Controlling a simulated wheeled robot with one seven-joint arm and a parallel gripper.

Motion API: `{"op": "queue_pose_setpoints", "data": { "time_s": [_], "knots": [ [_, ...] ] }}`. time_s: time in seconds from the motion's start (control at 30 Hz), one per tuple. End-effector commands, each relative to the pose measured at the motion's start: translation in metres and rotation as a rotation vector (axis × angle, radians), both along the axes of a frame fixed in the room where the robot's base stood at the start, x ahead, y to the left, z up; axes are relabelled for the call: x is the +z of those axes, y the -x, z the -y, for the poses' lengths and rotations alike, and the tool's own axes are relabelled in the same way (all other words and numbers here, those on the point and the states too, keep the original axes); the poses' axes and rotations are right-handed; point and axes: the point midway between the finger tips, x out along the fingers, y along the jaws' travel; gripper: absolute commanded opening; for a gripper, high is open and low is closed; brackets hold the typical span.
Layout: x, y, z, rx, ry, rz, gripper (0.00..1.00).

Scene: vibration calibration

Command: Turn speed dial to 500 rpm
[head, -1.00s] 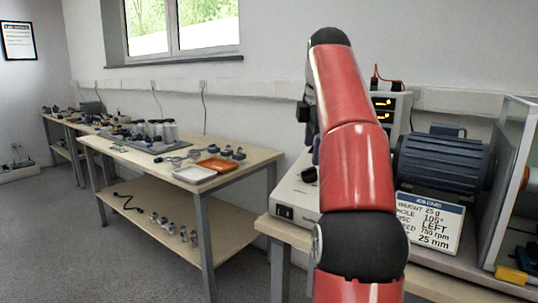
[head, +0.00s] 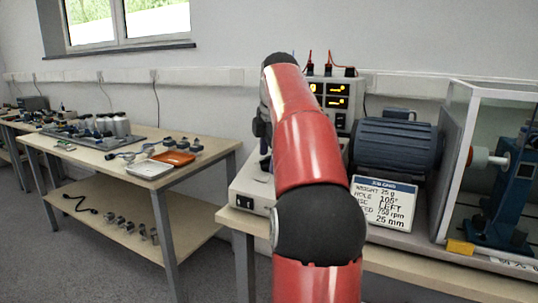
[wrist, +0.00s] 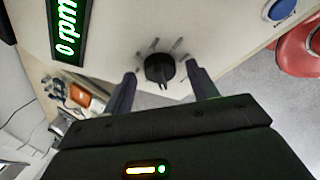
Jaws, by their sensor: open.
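The speed dial (wrist: 160,68) is a round black knob on a pale panel, with dark marks around its far side. In the wrist view it sits between and just beyond the two fingertips of my open gripper (wrist: 160,82). A black display (wrist: 68,28) at the upper left of the panel reads 0 rpm in green. In the head view, the pale control box (head: 247,190) stands on the bench, and my red arm hides much of it, including the dial.
A blue button (wrist: 280,9) sits on the panel to the dial's right. A blue motor (head: 395,145), a job card (head: 384,203) reading 750 rpm and a clear guard (head: 460,140) stand right of my arm. A side table (head: 165,185) with trays stands left.

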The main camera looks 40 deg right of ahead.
Motion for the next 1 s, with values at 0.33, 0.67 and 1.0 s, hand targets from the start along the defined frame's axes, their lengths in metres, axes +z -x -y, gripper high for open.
{"op": "queue_pose_setpoints", "data": {
  "time_s": [0.33, 0.67, 1.0],
  "knots": [
    [-0.0016, -0.0005, -0.0002, 0.0, 0.0, 0.0, 0.5],
    [-0.0015, -0.0005, -0.0003, 0.0, 0.0, 0.0, 0.14],
    [-0.0018, 0.0003, -0.0012, -0.07, -0.012, 0.032, 0.14]
  ]
}}
